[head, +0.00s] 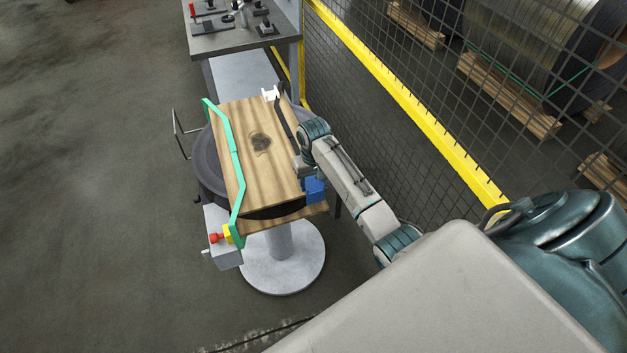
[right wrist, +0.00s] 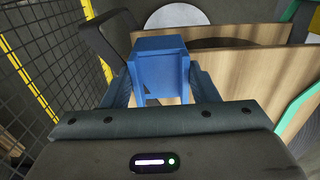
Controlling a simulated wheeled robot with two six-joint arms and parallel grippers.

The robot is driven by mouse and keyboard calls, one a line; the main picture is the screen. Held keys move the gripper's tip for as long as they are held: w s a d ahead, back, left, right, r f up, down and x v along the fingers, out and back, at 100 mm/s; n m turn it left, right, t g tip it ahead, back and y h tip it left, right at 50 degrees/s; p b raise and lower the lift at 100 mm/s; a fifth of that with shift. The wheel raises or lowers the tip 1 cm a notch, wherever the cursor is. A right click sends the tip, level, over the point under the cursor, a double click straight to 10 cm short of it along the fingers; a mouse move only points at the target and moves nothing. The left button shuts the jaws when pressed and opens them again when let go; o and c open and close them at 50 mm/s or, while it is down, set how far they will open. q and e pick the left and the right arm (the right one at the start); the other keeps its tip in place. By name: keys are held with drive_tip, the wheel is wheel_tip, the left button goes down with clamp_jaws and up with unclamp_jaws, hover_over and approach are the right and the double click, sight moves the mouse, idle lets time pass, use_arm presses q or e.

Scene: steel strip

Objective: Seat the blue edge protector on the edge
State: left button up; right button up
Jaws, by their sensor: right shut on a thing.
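The blue edge protector (head: 316,187) is a small angular block at the near right side of the wood-grained piece (head: 262,150) on the round stand. My right gripper (right wrist: 160,88) is shut on the blue protector, which also shows in the right wrist view (right wrist: 158,62) between the two fingers. In the head view the arm partly covers the gripper and the protector. The protector lies close to the wood-grained edge; I cannot tell whether it touches it. My left gripper is not in view.
A green rail (head: 233,160) runs along the left side of the wooden piece. A white piece (head: 270,94) is at its far right corner. A control box (head: 222,240) with a red button hangs at front left. A yellow-framed mesh fence (head: 400,105) stands right. Left floor is clear.

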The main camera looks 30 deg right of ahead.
drive_tip(key=shift+f, duration=0.1)
drive_tip(key=o, duration=1.1)
drive_tip(key=shift+c, duration=0.2)
